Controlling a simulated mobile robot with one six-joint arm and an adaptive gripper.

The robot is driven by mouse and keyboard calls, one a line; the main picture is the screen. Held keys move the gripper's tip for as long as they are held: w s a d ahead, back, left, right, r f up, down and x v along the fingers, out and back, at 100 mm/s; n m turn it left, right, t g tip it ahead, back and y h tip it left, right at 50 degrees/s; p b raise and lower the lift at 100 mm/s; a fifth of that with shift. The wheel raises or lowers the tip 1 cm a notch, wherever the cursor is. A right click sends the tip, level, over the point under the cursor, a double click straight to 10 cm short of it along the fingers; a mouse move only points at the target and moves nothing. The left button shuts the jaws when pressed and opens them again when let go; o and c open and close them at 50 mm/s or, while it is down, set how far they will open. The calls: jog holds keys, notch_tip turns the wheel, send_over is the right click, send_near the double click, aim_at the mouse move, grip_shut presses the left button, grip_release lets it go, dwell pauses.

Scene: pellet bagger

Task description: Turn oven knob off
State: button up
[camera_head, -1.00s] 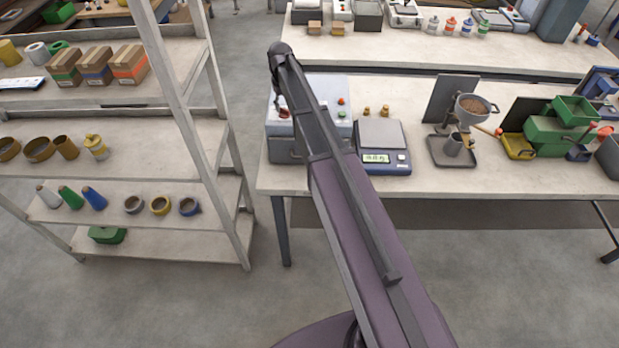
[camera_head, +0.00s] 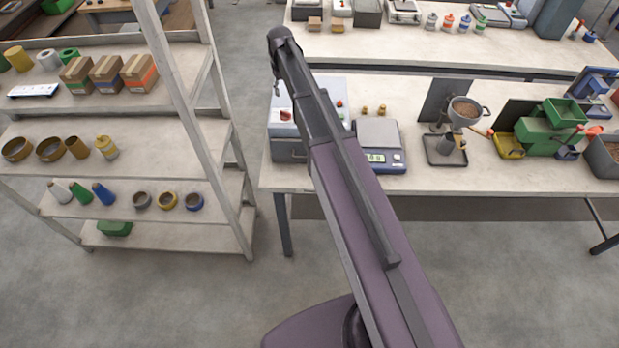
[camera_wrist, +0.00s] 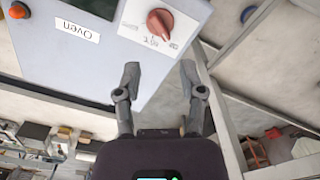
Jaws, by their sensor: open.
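The oven (camera_head: 287,148) is a grey-blue box at the left end of the near table in the head view. The wrist view shows its panel (camera_wrist: 95,62) upside down, with an "Oven" label (camera_wrist: 78,31). Its red knob (camera_wrist: 160,23) sits on a white dial plate with markings too small to read surely. The knob also shows in the head view (camera_head: 285,115). My gripper (camera_wrist: 160,68) is open and empty, its fingers apart from the knob, which lies ahead of the gap between them. In the head view my arm hides part of the oven.
A digital scale (camera_head: 381,145) stands right of the oven, with small brass weights (camera_head: 381,110) behind it. A funnel stand (camera_head: 462,115) and green machine (camera_head: 548,132) are farther right. A loaded shelf rack (camera_head: 215,150) stands left, with a floor gap between.

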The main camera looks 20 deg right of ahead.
jog(key=s+f+b, duration=0.4)
jog(key=s, duration=0.6)
jog(key=s+f+m+b, duration=0.1)
jog(key=s+f+b, duration=0.4)
jog(key=s, duration=0.4)
jog(key=s+f+m+b, duration=0.1)
jog(key=s+f+b, duration=0.3)
jog(key=s, duration=0.6)
jog(key=shift+s+f+b, duration=0.3)
jog(key=shift+f+b, duration=0.1)
jog(key=shift+b, duration=0.35)
jog(key=shift+d, duration=0.1)
dwell(1.1)
